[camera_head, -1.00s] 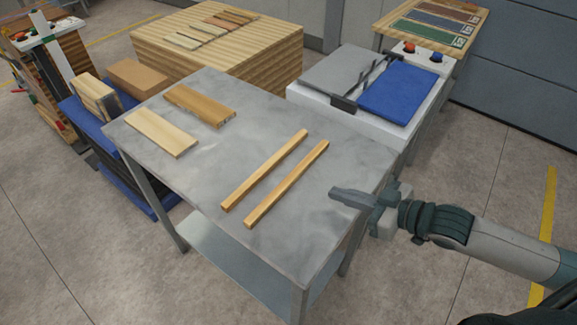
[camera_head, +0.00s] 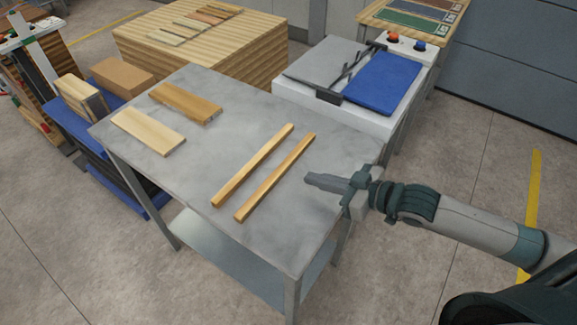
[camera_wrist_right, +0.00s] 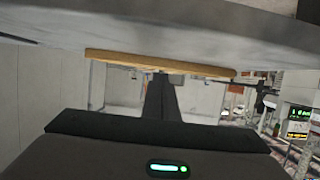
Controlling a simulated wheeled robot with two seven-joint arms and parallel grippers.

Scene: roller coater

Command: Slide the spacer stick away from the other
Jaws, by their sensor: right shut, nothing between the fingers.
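Two long, thin wooden spacer sticks lie side by side, roughly parallel with a gap between them, on the grey metal table (camera_head: 300,118). In the head view, one is the left stick (camera_head: 252,166) and the other the right stick (camera_head: 275,178). My right gripper (camera_head: 309,179) is shut and empty, low over the table's right part. It is just right of the right stick, with a small gap showing. In the right wrist view, the shut fingers (camera_wrist_right: 163,96) point toward a stick (camera_wrist_right: 160,62). My left gripper is not in view.
A pale board (camera_head: 148,132) and a browner board (camera_head: 186,103) lie on the table's left part. A white machine with a blue pad (camera_head: 384,78) stands behind the table at the right. The tabletop between boards and sticks is clear.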

